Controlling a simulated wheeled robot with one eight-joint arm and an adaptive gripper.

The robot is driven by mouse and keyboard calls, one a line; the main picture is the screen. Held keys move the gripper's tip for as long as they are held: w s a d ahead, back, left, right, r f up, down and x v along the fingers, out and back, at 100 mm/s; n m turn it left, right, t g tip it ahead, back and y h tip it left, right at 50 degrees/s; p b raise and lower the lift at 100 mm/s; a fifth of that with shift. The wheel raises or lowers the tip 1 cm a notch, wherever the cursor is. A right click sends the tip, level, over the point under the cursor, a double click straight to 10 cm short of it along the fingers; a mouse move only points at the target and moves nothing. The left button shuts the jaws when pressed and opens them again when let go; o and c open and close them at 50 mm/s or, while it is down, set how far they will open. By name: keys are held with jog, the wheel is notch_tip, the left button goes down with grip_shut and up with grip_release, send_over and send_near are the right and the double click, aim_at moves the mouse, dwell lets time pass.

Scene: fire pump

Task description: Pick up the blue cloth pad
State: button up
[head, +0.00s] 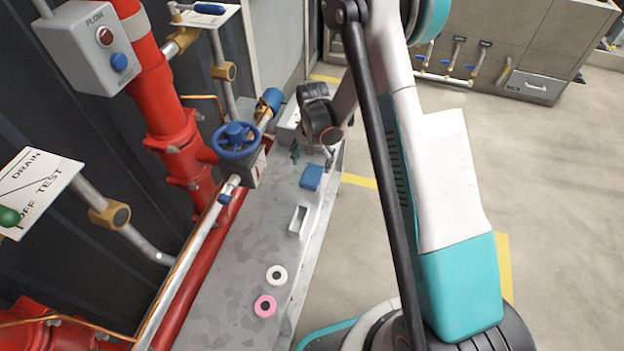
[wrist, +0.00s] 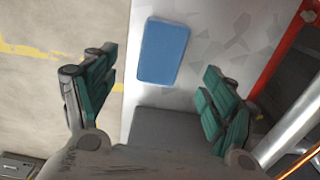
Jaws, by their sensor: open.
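The blue cloth pad (head: 312,177) lies flat on the grey metal bench, near its right edge. It also shows whole in the wrist view (wrist: 163,52), at the top centre. My gripper (head: 313,154) is above the bench, just beyond the pad in the head view, and partly hidden by its own links. In the wrist view my gripper (wrist: 159,68) has its teal fingers spread wide, with nothing between them. The pad lies ahead of the fingers, between their lines, and no contact shows.
The bench (head: 235,275) also holds a small open metal tray (head: 299,220), a white ring (head: 276,274) and a pink ring (head: 265,306). A blue handwheel valve (head: 236,140) and red pipes (head: 172,130) stand close on the left. Open floor (head: 560,180) lies to the right.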

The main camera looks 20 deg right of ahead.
aim_at(312, 174)
jog(key=shift+w+a+f+b, duration=0.1)
jog(key=shift+f+b, duration=0.75)
jog(key=shift+f, duration=0.95)
jog(key=shift+w+f+b, duration=0.1)
jog(key=shift+f+b, duration=0.7)
jog(key=shift+f, duration=1)
jog(key=shift+r, duration=0.1)
jog(key=c, duration=1.1)
